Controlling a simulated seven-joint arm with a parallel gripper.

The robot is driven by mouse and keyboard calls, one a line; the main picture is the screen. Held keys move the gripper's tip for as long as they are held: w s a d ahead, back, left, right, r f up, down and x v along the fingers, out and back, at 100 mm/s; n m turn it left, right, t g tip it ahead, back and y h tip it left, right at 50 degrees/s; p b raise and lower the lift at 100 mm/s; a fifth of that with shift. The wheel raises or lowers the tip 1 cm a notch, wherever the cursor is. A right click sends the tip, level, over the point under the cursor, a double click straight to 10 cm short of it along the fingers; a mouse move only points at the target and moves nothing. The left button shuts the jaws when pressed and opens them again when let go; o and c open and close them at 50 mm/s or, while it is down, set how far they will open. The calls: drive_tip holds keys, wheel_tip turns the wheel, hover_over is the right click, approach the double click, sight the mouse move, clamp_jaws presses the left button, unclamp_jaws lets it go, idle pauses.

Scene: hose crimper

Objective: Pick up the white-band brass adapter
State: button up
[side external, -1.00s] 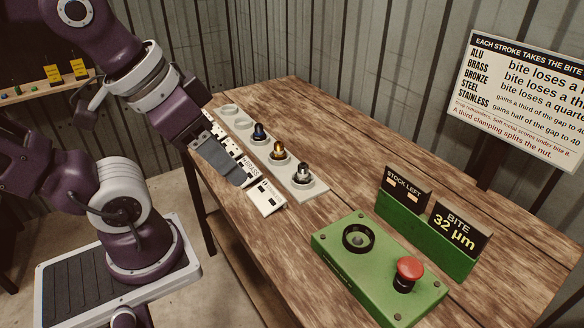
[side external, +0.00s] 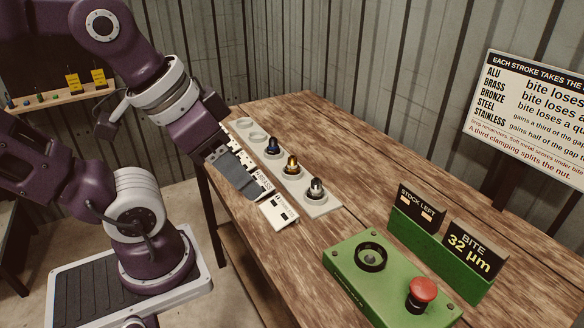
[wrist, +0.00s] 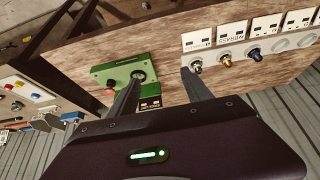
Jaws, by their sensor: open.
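A brass-coloured adapter (side external: 292,164) stands upright in the grey holder strip (side external: 318,206), between a dark blue adapter (side external: 272,145) and a silver one (side external: 316,188). The brass adapter also shows in the wrist view (wrist: 226,62), right of the fingers. Its band is too small to make out. My gripper (side external: 240,180) hangs over the near side of the strip, by the label cards, apart from the adapters. In the wrist view my gripper (wrist: 158,88) is open with two dark fingers spread and nothing between them.
White label cards (side external: 280,209) line the strip's near side. Two seats (side external: 256,137) at the strip's far end look empty. A green box (side external: 390,285) with a black ring (side external: 371,256) and red button (side external: 422,289) stands nearer, beside the bite display (side external: 468,246).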

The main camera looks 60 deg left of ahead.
idle(0.3)
drive_tip(key=n+g, duration=0.6)
drive_tip(key=n, duration=1.2)
hover_over(292, 157)
drive_tip(key=f, duration=1.2)
drive_tip(key=shift+s+a+f, duration=0.15)
drive_tip(key=shift+a+f, duration=0.05)
drive_tip(key=f, duration=0.6)
drive_tip(key=shift+w+d+f, duration=0.15)
drive_tip(key=shift+w+f, duration=0.1)
drive_tip(key=shift+f, duration=0.5)
clamp_jaws()
